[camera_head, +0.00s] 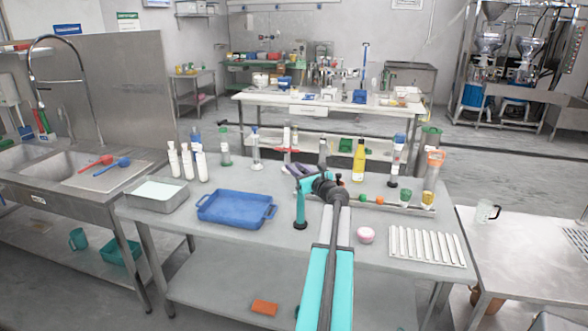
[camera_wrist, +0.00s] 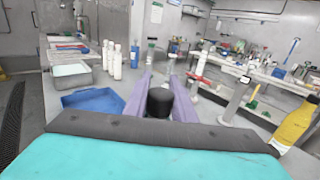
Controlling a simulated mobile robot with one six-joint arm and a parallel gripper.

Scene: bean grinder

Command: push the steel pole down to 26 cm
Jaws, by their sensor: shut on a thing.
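My gripper (camera_head: 293,171) is over the middle of the steel table, beyond the blue tray. In the wrist view its two lilac fingers (camera_wrist: 160,95) stand on either side of a black round-topped thing (camera_wrist: 160,104) and are shut on it. The lower part of that thing is hidden, so I cannot tell whether it is the steel pole. A grey upright post with a dark top (camera_head: 323,152) stands apart behind my gripper, left of the yellow bottle. It also shows in the wrist view (camera_wrist: 237,98), right of the fingers. No height reading is legible.
A blue tray (camera_head: 232,221) and several white bottles (camera_head: 202,167) are at left. A red-topped stand (camera_head: 287,150) is close behind my gripper. A yellow bottle (camera_head: 358,162) is at right, with a pink-and-white ball (camera_head: 366,235) and a white ribbed rack (camera_head: 426,246) nearer the front.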

